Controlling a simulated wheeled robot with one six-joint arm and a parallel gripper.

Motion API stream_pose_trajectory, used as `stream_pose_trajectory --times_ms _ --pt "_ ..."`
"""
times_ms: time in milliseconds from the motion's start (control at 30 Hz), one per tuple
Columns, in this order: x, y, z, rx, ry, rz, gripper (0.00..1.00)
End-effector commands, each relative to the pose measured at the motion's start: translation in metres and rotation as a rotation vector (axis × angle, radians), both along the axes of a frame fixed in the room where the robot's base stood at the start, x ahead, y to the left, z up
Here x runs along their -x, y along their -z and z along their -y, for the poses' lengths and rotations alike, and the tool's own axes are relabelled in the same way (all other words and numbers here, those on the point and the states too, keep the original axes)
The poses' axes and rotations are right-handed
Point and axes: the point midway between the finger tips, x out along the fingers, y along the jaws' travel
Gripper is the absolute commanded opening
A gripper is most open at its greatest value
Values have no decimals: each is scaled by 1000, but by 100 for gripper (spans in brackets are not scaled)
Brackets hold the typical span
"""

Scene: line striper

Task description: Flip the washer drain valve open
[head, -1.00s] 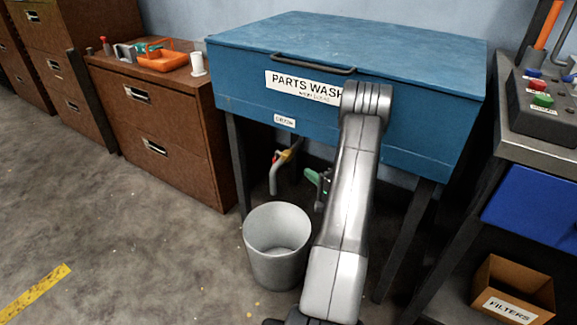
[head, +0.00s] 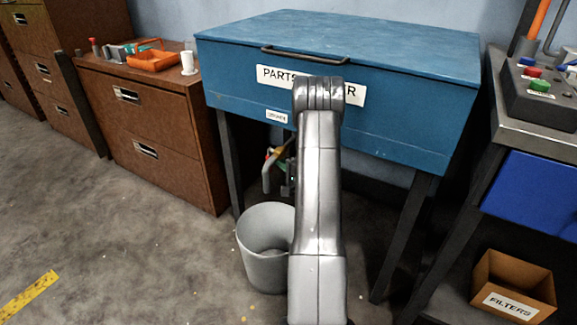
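The blue parts washer (head: 400,125) stands on dark legs, its label partly covered by my arm. Its drain valve (head: 275,155) is under the left front, with a yellowish body and a small red part. A grey drain pipe (head: 266,180) bends down from it over the grey bucket (head: 262,222). My gripper (head: 289,172) is under the washer, just right of the valve and mostly hidden behind my arm. Its fingers cannot be made out, nor whether it touches the valve. The handle's position is too small to tell.
The washer's front edge and left leg (head: 229,165) lie close to my gripper. A brown cabinet (head: 160,140) with an orange tray (head: 154,60) is at left. A workbench (head: 545,150) and a FILTERS box (head: 512,285) are at right. The floor at left is open.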

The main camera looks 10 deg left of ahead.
Motion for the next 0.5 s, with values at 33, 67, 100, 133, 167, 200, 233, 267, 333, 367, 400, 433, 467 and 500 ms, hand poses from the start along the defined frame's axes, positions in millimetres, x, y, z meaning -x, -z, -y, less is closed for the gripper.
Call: stream_pose_trajectory --times_ms 33,67,100,133,167,200,233,267,333,367,400,433,467,500 --pt "5 2 -2 0 -1 0 0" --pt "7 1 -3 0 -1 0 0" --pt "9 1 -3 0 -1 0 0" --pt "10 1 -3 0 -1 0 0" --pt "11 1 -4 0 0 0 0" --pt "12 0 -4 0 0 0 0" --pt "12 0 -4 0 0 0 0" --pt "12 0 -4 -1 0 1 0" --pt "12 0 -4 -1 0 1 0" --pt "12 0 -4 0 0 0 0" --pt "12 0 -4 0 0 0 0" --pt "12 0 -4 0 0 0 0" --pt "12 0 -4 0 0 0 0" --pt "12 0 -4 0 0 0 0"
